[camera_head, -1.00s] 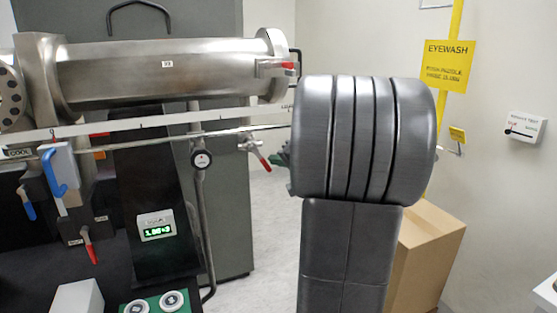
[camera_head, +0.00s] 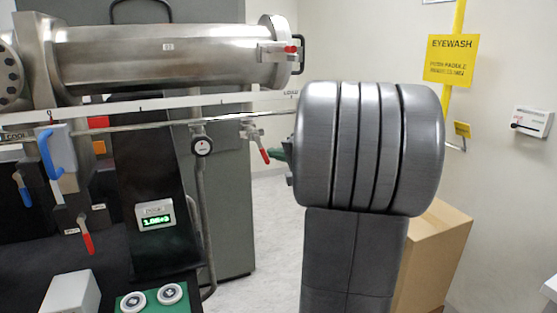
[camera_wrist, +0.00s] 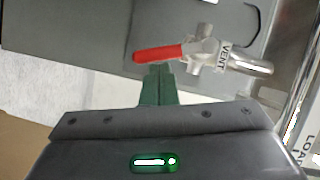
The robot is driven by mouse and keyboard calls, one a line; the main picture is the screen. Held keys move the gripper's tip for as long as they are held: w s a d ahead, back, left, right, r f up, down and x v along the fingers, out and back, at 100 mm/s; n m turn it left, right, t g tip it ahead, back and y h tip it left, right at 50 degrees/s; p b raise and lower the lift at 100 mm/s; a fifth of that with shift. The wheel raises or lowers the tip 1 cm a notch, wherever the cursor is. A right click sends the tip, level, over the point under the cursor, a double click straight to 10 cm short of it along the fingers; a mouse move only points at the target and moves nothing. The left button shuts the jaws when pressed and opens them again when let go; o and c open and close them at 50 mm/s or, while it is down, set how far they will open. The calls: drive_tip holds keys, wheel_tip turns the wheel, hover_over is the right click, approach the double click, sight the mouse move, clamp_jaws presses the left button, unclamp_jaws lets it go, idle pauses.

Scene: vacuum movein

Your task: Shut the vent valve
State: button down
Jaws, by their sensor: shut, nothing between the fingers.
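The vent valve (camera_wrist: 235,62) shows at the upper right of the wrist view, a metal body with a "VENT" tag. Its red lever (camera_wrist: 158,53) points left there, roughly in line with the body. In the head view the valve (camera_head: 250,132) sits at the end of a thin metal line, and its red lever (camera_head: 265,156) hangs down to the right. My gripper (camera_wrist: 158,68) has its green fingers together and empty. Their tips are right beside the lever; I cannot tell if they touch. In the head view my arm hides most of my gripper (camera_head: 278,154).
A steel chamber (camera_head: 165,55) runs above the valve. Another red lever (camera_head: 88,243) and a blue handle (camera_head: 50,158) are farther left. A cardboard box (camera_head: 432,255) stands behind my arm. Floor shows between cabinet and arm.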

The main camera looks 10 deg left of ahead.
sight(268, 162)
drive_tip(key=f+m+b, duration=0.1)
drive_tip(key=b, duration=0.1)
drive_tip(key=a+m+y+b, duration=0.1)
drive_tip(key=b, duration=0.1)
drive_tip(key=shift+s+f+m, duration=0.3)
drive_tip(key=shift+s+f, duration=0.1)
drive_tip(key=shift+s+a+f+m+t+y+b, duration=0.1)
drive_tip(key=shift+s+a+m+t+y+b, duration=0.15)
drive_tip(key=shift+m+b, duration=0.25)
drive_tip(key=shift+a+m+t+y+b, duration=0.2)
drive_tip(key=shift+m+y+b, duration=0.2)
drive_tip(key=shift+b, duration=0.2)
drive_tip(key=shift+a+m, duration=0.1)
drive_tip(key=shift+m, duration=0.2)
